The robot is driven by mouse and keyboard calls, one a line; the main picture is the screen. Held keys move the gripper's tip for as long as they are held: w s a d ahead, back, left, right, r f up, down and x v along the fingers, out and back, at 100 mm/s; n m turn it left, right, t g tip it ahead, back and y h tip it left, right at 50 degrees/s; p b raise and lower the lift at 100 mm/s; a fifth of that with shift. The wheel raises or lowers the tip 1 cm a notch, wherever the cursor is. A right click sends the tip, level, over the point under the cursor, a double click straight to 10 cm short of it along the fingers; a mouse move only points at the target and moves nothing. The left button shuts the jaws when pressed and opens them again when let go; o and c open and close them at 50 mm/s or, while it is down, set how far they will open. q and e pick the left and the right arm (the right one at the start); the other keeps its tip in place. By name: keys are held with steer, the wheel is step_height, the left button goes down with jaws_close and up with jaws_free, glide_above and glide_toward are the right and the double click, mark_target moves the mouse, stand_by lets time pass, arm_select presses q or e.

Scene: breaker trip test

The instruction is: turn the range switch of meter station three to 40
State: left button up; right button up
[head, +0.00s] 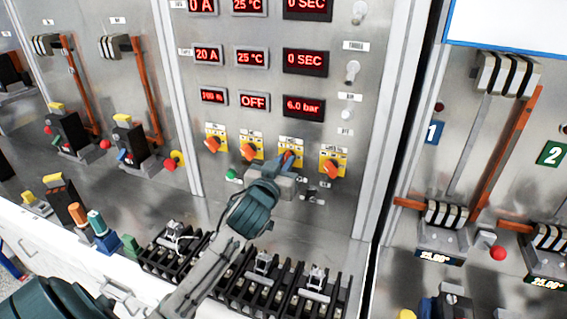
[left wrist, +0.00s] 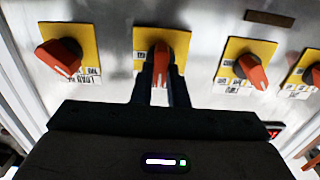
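Four orange range switches on yellow plates sit in a row on the middle panel. My left gripper (head: 287,161) is at the third switch from the left (head: 292,152). In the left wrist view, that orange switch knob (left wrist: 160,62) stands between the two dark fingers (left wrist: 160,88), which appear to press on both its sides. Its white mark points toward my gripper body in that view. The plate's scale lettering is mostly hidden by the fingers, so the setting cannot be read. My right gripper is not in view.
Neighbouring switches stand close on both sides: the second (head: 250,150) and the fourth (head: 331,165). Red displays (head: 304,107) are above. A black terminal strip (head: 265,275) lies below on the bench. A lever panel (head: 490,150) stands at right.

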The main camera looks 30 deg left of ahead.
arm_select(q)
jaws_close()
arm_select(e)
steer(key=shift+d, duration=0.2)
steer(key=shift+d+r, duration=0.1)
arm_select(q)
steer(key=shift+m, duration=0.3)
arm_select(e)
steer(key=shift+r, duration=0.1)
arm_select(q)
steer(key=shift+d+m+p, duration=0.15)
steer(key=shift+m+p, duration=1.2)
steer(key=shift+m, duration=0.65)
steer(key=shift+d+m+p, duration=0.1)
steer(key=shift+m+p, duration=1.2)
steer(key=shift+m, duration=0.7)
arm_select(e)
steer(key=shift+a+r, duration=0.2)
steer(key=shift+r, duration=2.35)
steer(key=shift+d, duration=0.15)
